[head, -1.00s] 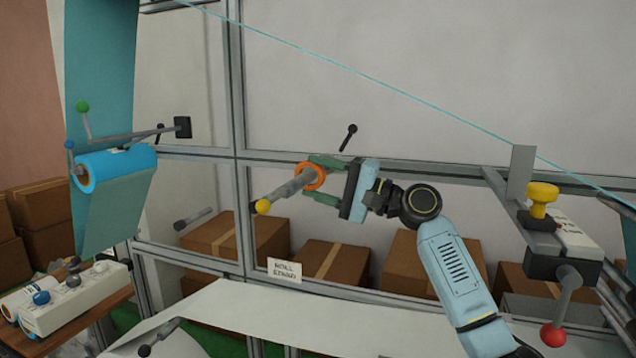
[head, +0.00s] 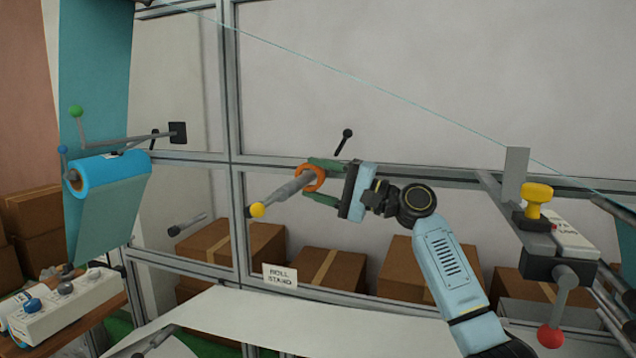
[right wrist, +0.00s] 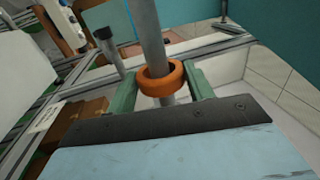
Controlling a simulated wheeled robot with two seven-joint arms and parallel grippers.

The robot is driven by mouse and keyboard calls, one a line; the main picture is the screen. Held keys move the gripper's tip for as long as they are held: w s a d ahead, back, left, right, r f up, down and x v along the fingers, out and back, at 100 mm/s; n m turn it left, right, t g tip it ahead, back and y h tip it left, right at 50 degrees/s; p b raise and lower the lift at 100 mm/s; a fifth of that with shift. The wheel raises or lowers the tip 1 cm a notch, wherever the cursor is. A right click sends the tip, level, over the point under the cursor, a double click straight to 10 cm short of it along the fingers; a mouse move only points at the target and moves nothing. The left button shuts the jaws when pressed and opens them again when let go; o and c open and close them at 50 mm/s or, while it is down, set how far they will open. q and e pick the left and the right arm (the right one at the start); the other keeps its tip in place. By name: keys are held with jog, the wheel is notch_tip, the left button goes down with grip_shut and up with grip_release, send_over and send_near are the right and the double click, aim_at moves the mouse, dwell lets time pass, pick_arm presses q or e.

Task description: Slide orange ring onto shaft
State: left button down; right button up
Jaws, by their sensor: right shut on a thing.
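The orange ring (head: 313,178) is around the grey shaft (head: 284,193), toward the end away from the shaft's yellow tip (head: 257,210). My right gripper (head: 322,180) is shut on the ring, with one green finger on either side of it. In the right wrist view, the ring (right wrist: 161,78) sits between the fingers, and the shaft (right wrist: 149,32) passes through its hole and shows on both sides. The yellow tip is outside that view. My left gripper is not in view.
A metal frame (head: 233,135) and a short black-knobbed peg (head: 343,141) stand near my right gripper. A blue roll (head: 110,174) hangs at left. A yellow-knobbed unit (head: 538,195) with a red-ball lever (head: 556,320) is at right. Cardboard boxes (head: 328,268) are behind.

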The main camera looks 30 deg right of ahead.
jog(key=shift+w+d, duration=0.25)
jog(key=shift+d, duration=0.05)
dwell(0.4)
jog(key=shift+f+b, duration=0.25)
jog(key=shift+b, duration=0.05)
dwell(0.3)
jog(key=o, duration=1)
jog(key=shift+o, duration=0.2)
jog(key=b+v, duration=0.3)
jog(key=v, duration=1)
jog(key=shift+s+b, duration=0.25)
jog(key=shift+b, duration=0.05)
